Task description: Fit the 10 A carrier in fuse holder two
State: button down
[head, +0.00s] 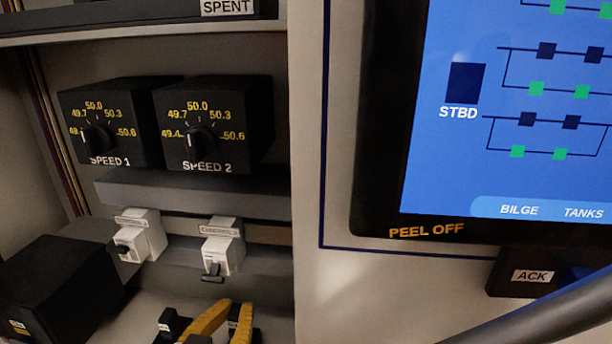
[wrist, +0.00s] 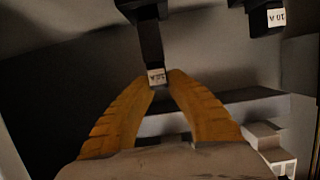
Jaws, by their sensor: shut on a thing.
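My gripper (head: 228,308) has yellow fingers at the bottom of the head view. In the wrist view the gripper (wrist: 170,78) is shut on a black carrier with a white label (wrist: 157,76). The label is small and hard to read. Part of the carrier also shows between the fingers in the head view (head: 233,325). Another black carrier (head: 172,324) with a white label sits just left of my gripper. In the wrist view a black piece (wrist: 265,19) at the top right has a label reading 10 A. I cannot make out which place is fuse holder two.
Two white switch units, left (head: 140,236) and right (head: 222,247), with black levers, sit above my gripper. Two black dial boxes, SPEED 1 (head: 105,125) and SPEED 2 (head: 210,125), are higher up. A black box (head: 55,285) stands left. A blue screen (head: 500,130) fills the right.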

aim_at(234, 334)
jog(key=shift+f+b, duration=1.9)
jog(key=shift+f, duration=0.25)
jog(key=c, duration=1.4)
grip_release()
jog(key=shift+r, duration=0.1)
jog(key=shift+o, duration=0.2)
jog(key=v, duration=0.7)
jog(key=shift+s+r, duration=0.1)
jog(key=shift+s, duration=0.1)
